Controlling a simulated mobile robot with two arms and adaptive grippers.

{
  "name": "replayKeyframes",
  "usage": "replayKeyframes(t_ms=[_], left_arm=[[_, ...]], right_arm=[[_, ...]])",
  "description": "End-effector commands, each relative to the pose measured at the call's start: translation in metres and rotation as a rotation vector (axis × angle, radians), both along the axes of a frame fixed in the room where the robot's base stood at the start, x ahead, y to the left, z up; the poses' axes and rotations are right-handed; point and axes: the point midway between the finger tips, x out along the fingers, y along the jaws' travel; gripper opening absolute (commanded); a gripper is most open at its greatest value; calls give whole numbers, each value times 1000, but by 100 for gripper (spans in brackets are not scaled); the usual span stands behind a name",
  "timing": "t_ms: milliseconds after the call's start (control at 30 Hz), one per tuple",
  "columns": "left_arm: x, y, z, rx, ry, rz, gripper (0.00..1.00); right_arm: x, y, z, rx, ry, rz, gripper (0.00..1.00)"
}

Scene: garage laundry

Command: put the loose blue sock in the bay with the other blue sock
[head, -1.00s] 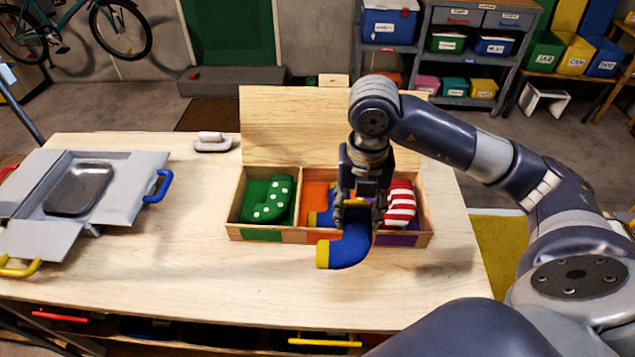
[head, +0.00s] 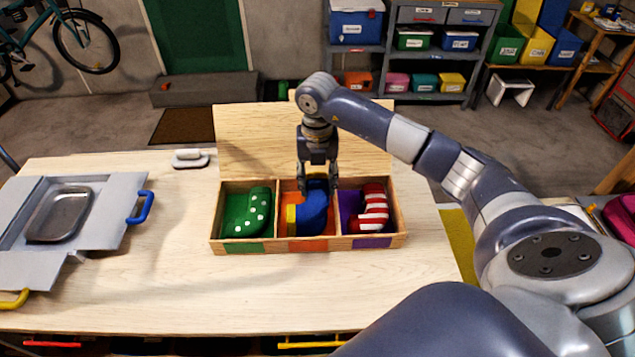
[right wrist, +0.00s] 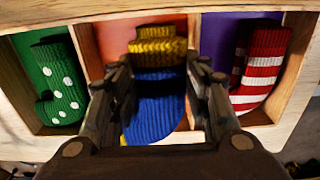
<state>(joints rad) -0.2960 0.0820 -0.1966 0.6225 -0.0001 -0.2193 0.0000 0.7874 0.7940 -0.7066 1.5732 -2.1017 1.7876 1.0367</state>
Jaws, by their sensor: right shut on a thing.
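My right gripper (head: 318,188) is shut on the blue sock (head: 313,212) with yellow ends, in the middle bay of the wooden box. The right wrist view shows the ribbed blue sock (right wrist: 155,95) between the fingers, with yellow parts (right wrist: 157,46) beyond it. The middle bay has an orange floor (right wrist: 118,38) and an orange front tab (head: 307,245). The other blue sock is mostly hidden beneath or behind the held one; I cannot separate the two clearly. My left gripper is not in view.
The left bay holds a green dotted sock (head: 248,212); the right bay holds a red-striped sock (head: 373,208). The box's lid (head: 250,140) stands up behind. The table front is clear.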

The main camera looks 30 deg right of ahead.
Motion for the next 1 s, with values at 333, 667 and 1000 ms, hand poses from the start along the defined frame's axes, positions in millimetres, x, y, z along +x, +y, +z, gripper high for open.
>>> replayKeyframes(t_ms=[333,667,1000], left_arm=[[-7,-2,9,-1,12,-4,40],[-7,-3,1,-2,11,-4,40],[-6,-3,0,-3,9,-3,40]], right_arm=[[0,0,-19,-1,-1,0,22],[0,0,-28,-1,-1,0,22],[0,0,-30,-1,-1,0,64]])
